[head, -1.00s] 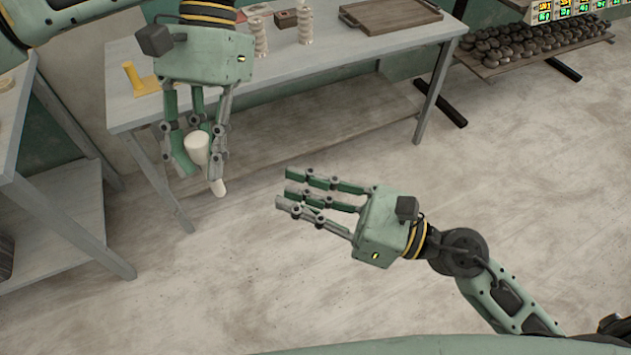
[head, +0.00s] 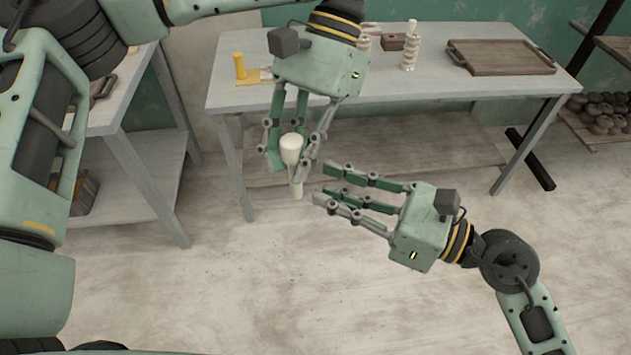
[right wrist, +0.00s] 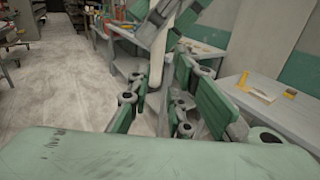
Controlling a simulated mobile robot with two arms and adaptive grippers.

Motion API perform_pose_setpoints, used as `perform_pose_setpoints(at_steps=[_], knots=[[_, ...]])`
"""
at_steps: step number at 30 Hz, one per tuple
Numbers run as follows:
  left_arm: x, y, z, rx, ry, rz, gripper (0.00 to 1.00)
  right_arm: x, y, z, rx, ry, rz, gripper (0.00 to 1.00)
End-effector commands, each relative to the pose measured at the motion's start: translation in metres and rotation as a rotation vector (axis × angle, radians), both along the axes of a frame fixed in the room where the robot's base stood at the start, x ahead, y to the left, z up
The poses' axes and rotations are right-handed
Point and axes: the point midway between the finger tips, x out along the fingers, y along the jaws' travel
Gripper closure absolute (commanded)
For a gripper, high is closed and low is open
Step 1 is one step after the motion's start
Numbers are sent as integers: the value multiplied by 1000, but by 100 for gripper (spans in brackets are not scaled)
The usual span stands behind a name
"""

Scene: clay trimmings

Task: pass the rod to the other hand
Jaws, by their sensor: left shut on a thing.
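The rod (head: 292,150) is off-white, with a thick rounded top and a thinner lower end. It hangs nearly upright in my left gripper (head: 292,160), which points down in the head view and is shut on it. The rod's lower part sticks out below the fingers. My right gripper (head: 335,185) is open and empty, its fingers pointing left towards the rod's lower end. A small gap seems to remain between them. In the right wrist view the pale rod (right wrist: 173,55) rises beyond the right fingers, partly hidden by green finger parts.
A grey table (head: 400,94) stands behind the grippers. On it are a wooden tray (head: 500,57), a pale ribbed column (head: 410,50) and a yellow object (head: 239,66). Another grey table (head: 130,120) is at the left. The floor below the grippers is clear.

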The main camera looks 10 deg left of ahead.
Motion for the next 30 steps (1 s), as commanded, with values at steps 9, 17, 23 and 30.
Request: perform_pose_setpoints(at_steps=[9,17,23,30], knots=[[0,0,0,0,0,0,100,9,33,0,0,0,0,81],[0,-1,0,-2,1,-1,100,10,35,0,-1,0,-1,81],[-1,-1,0,-1,2,-1,100,10,34,0,0,-1,-3,92],[-1,0,0,0,5,-3,100,12,33,0,-1,-2,-7,100]])
